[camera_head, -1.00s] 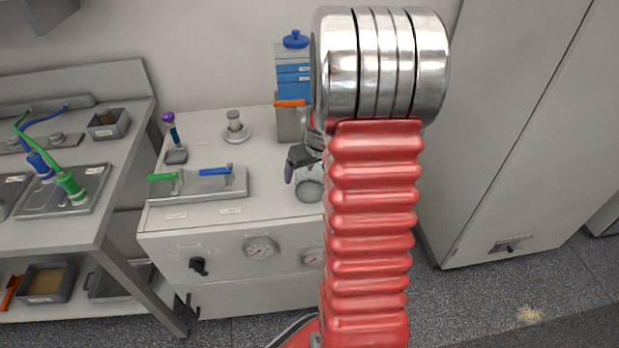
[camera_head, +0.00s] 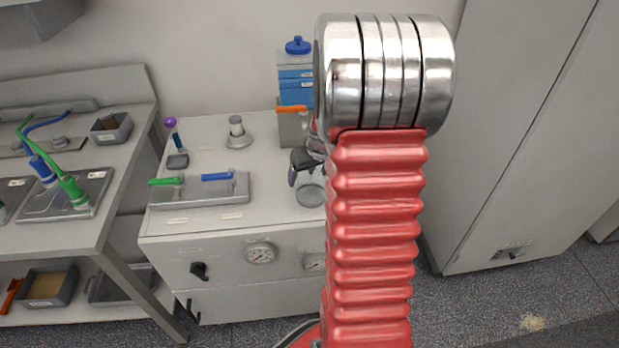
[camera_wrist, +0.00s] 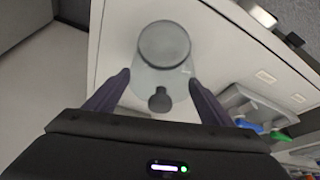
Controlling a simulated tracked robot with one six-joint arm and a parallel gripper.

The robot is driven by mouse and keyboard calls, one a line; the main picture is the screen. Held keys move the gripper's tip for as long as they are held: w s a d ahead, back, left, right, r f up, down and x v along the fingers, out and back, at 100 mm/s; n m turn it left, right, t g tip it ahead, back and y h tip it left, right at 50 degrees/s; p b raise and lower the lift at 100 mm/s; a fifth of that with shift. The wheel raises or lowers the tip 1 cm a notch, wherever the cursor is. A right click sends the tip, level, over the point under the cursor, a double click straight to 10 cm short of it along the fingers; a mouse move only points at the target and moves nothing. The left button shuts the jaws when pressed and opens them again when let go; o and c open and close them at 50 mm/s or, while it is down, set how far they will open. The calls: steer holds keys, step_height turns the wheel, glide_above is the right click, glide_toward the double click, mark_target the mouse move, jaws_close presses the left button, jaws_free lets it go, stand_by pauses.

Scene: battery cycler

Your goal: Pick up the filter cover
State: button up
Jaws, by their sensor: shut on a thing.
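In the wrist view the filter cover (camera_wrist: 148,82) looks like a pale, translucent round lid with a dark knob. It sits between the two dark fingertips of my gripper (camera_wrist: 160,79), which is shut on it from both sides. A round grey-green vessel top (camera_wrist: 165,42) shows just beyond it, overlapping the lid in the picture; I cannot tell whether they touch. In the head view my dark gripper (camera_head: 296,170) is above a clear round glass vessel (camera_head: 310,195) at the bench's right side. My red arm hides part of this area and the cover is not clear there.
A purple-topped tube (camera_head: 172,130), a small metal post (camera_head: 237,132) and a blue-lidded container (camera_head: 296,85) stand behind. A tall cabinet (camera_head: 515,120) stands to the right.

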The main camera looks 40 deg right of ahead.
step_height(320, 180, up, 9)
steer(key=shift+r, duration=0.1)
stand_by(0.3)
stand_by(0.4)
